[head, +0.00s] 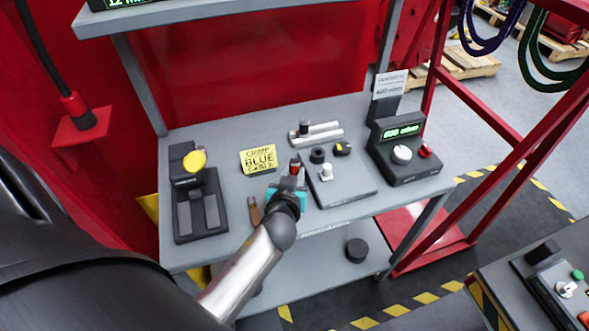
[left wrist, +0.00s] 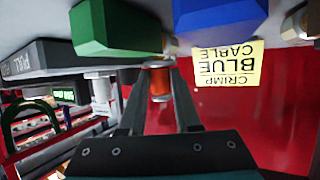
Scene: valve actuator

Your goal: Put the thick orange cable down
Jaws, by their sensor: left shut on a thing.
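My left gripper (head: 293,178) is low over the front part of the grey bench, between the yellow note and the dark board. In the left wrist view its two fingers (left wrist: 160,98) are closed on a short, thick orange-red piece (left wrist: 160,84), which looks like the thick orange cable. The piece shows as a small red spot (head: 295,168) at the fingertips in the head view. I cannot tell whether it touches the bench. My right gripper is not in view.
The yellow "crimp blue cable" note (head: 258,160) lies left of the gripper. A black press with a yellow knob (head: 195,161) stands farther left. The dark board (head: 338,178) and display box (head: 403,150) are to the right. Green (left wrist: 117,28) and blue (left wrist: 220,18) blocks are close in the wrist view.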

